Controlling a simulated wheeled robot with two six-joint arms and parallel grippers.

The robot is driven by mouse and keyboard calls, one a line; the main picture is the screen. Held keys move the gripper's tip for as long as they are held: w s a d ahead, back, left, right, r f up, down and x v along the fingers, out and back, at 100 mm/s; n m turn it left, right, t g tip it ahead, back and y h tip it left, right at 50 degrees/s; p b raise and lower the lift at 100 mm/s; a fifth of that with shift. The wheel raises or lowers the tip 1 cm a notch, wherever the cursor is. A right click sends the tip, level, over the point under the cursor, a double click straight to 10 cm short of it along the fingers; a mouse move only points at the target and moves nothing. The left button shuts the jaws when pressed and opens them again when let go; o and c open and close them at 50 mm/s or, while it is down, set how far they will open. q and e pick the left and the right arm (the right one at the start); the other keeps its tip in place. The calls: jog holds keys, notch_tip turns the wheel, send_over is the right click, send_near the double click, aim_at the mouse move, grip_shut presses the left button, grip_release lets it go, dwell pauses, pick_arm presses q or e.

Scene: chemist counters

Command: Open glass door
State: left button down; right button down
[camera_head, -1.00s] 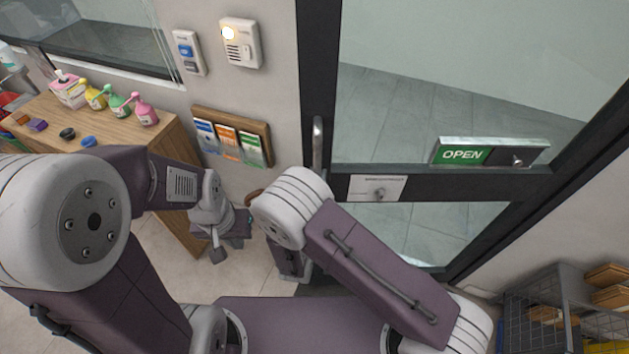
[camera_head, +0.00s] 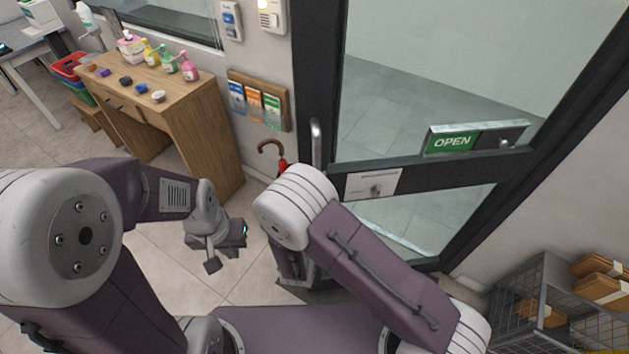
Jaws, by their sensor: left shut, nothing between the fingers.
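The glass door (camera_head: 420,105) has a dark frame and crossbar and stands right of centre. A green and black OPEN sign (camera_head: 475,140) is on it. My left gripper (camera_head: 226,248) is shut and empty, low and left of the handle, apart from the door. My right arm (camera_head: 370,265) reaches up in front of the door's lower part; its gripper is hidden. I cannot tell whether the door is ajar.
A wooden desk (camera_head: 200,115) with several coloured bottles stands at the left. A leaflet rack (camera_head: 257,101) and a red umbrella (camera_head: 270,150) with a brown handle are by the wall. A wire basket (camera_head: 545,275) with boxes is at the lower right. Tiled floor is open at left.

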pick_arm(q)
jog(key=shift+s, duration=0.2)
pick_arm(e)
jog(key=shift+s+d+r, duration=0.1)
jog(key=shift+s+r, duration=0.1)
jog(key=shift+w, duration=0.1)
jog(key=c, duration=1.5)
grip_release()
pick_arm(q)
jog(key=shift+s+d, duration=0.1)
jog(key=shift+d, duration=0.05)
pick_arm(e)
jog(key=shift+o, duration=1)
jog(key=shift+d+f, duration=0.1)
jog(key=shift+d, duration=0.05)
